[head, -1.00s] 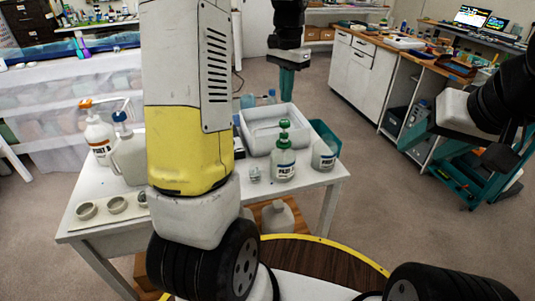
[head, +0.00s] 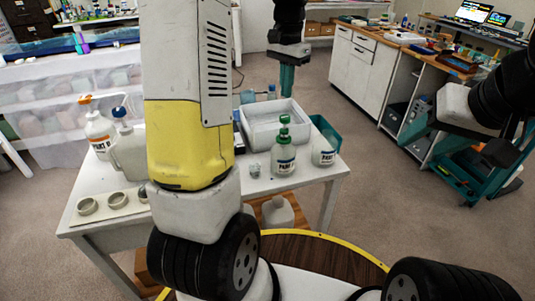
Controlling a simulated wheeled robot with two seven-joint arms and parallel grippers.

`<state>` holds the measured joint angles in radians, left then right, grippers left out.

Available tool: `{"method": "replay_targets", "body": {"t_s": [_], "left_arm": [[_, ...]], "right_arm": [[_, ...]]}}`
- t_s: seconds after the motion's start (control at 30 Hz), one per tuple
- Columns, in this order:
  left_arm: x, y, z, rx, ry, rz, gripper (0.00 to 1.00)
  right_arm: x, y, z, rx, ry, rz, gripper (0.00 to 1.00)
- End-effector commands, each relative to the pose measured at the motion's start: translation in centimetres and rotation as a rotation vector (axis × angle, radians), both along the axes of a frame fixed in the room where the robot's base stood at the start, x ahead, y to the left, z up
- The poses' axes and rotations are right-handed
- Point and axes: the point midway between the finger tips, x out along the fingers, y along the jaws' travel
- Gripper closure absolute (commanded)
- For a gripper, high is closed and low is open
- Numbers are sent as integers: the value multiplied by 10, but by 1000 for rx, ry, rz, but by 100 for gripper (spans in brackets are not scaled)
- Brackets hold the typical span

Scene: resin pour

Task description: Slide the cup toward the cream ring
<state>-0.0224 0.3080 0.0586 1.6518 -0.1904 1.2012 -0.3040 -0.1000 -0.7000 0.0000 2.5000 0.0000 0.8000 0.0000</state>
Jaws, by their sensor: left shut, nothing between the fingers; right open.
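A small grey cup (head: 255,169) stands on the white table, left of the green-topped bottle. On the pale strip at the table's left front are small round ring-like pieces (head: 88,206), and another round piece (head: 118,199) beside them; I cannot tell which is the cream ring. My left arm covers part of the table middle and the strip's right end. My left gripper (head: 287,78) is shut and empty, pointing down beyond the white tray, away from the cup. My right gripper (head: 440,165) is open at the right, well away from the table.
An orange-topped bottle (head: 97,130) and a blue-capped jug (head: 127,150) stand at the left. The table's front right corner is clear.

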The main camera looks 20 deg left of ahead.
Motion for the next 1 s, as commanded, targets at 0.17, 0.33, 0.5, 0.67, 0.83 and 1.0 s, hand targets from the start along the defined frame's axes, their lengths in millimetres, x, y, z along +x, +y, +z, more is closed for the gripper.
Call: {"method": "replay_targets", "body": {"t_s": [0.17,0.33,0.5,0.67,0.83,1.0], "left_arm": [[0,0,0,0,-1,0,100],[-16,-1,15,-12,-38,23,100],[-68,-4,49,-57,-150,99,100],[-132,-9,68,-125,-276,196,100],[-191,-14,69,-209,-392,292,100],[-228,-19,60,-273,-465,357,100]], "right_arm": [[0,0,0,0,0,0,48],[0,0,0,0,0,0,48],[0,0,0,0,0,0,48],[0,0,0,0,0,0,48],[0,0,0,0,0,0,48],[0,0,0,0,0,0,48]]}}
